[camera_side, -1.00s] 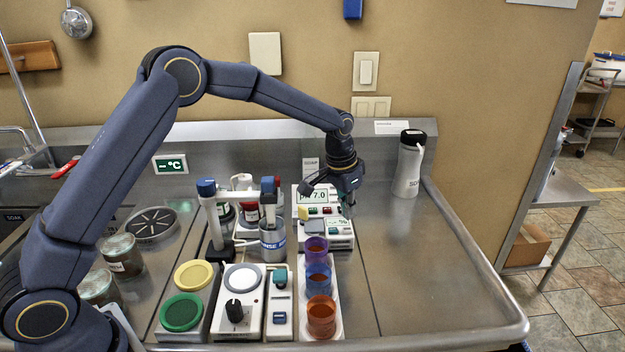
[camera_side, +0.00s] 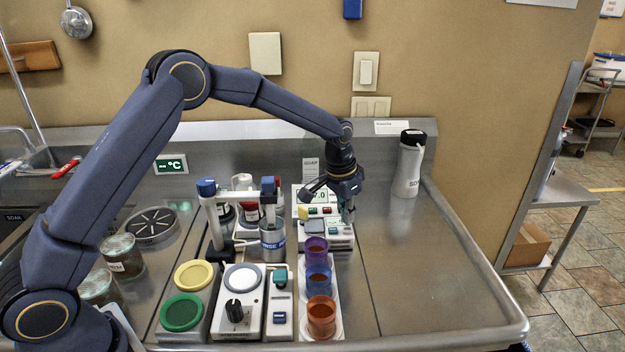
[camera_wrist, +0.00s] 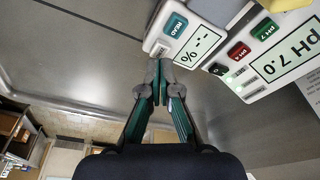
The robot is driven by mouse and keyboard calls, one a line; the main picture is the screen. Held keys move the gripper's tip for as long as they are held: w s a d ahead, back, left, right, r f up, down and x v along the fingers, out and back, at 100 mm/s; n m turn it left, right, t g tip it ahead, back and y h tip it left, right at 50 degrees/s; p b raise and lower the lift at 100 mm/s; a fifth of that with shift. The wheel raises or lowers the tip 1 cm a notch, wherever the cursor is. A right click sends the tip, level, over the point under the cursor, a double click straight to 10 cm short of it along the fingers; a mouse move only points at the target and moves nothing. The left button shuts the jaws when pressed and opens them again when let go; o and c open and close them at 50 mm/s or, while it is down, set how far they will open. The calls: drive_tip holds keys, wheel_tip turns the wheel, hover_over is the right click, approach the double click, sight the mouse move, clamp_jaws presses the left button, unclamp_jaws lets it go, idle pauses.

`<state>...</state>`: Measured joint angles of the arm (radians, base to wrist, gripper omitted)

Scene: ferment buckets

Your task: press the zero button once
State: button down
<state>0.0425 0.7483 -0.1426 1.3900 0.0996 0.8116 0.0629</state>
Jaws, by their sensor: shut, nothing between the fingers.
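My gripper (camera_side: 348,217) is shut and empty, pointing down at the right end of a small white meter (camera_side: 313,241). In the wrist view my gripper (camera_wrist: 160,68) has its closed fingertips at the edge of the same meter, which shows a "-.- %" display (camera_wrist: 201,42) and a teal READ button (camera_wrist: 176,25). Whether the tips touch the meter cannot be told.
A pH meter (camera_wrist: 262,84) showing pH 7.0 stands close behind, with green and red buttons. Purple (camera_side: 316,249), blue (camera_side: 319,279) and orange (camera_side: 321,317) cups stand in a row in front.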

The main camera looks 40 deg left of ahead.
sight(347, 229)
drive_tip(key=shift+f, duration=1.2)
idle(0.4)
drive_tip(key=shift+r, duration=3.05)
drive_tip(key=c, duration=1.9)
unclamp_jaws()
